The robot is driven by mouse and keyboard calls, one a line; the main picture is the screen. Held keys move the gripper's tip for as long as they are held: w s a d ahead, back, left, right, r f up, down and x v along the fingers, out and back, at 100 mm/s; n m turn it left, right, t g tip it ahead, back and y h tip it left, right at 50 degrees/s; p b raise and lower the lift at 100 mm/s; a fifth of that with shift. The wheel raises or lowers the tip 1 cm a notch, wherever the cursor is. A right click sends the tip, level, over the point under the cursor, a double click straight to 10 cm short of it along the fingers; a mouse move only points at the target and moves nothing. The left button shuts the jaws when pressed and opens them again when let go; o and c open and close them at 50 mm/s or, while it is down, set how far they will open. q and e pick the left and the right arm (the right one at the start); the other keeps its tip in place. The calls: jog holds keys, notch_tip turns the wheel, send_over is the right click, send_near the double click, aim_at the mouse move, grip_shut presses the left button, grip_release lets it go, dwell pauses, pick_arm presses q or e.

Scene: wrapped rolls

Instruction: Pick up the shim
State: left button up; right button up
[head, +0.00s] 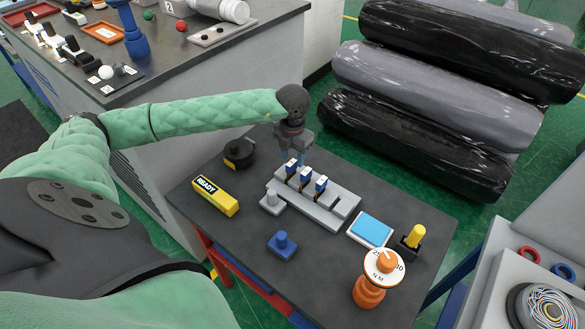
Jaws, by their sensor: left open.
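I cannot tell for certain which piece is the shim. A small grey piece with a knob (273,201) sits at the left front of a grey stepped fixture (325,208) on the dark table. A blue block with a round knob (282,244) lies apart in front of the fixture. My left gripper (291,154) is open and points down above the back left end of that row. Its fingertips are small and partly blend with the nearest blue top. My right gripper is not in view.
The table (230,262) also holds a yellow READY box (216,197), a black round part (239,152), a blue-topped white pad (371,229), a yellow peg on a black base (414,238) and an orange dial stand (376,280). Wrapped rolls (430,90) lie behind.

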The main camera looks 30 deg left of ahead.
aim_at(292, 162)
pick_arm(q)
notch_tip(292, 162, down, 4)
jog(key=shift+s+a+r, duration=0.1)
jog(key=shift+s+r, duration=0.05)
jog(key=shift+f, duration=0.35)
jog(key=shift+c, duration=0.4)
grip_shut()
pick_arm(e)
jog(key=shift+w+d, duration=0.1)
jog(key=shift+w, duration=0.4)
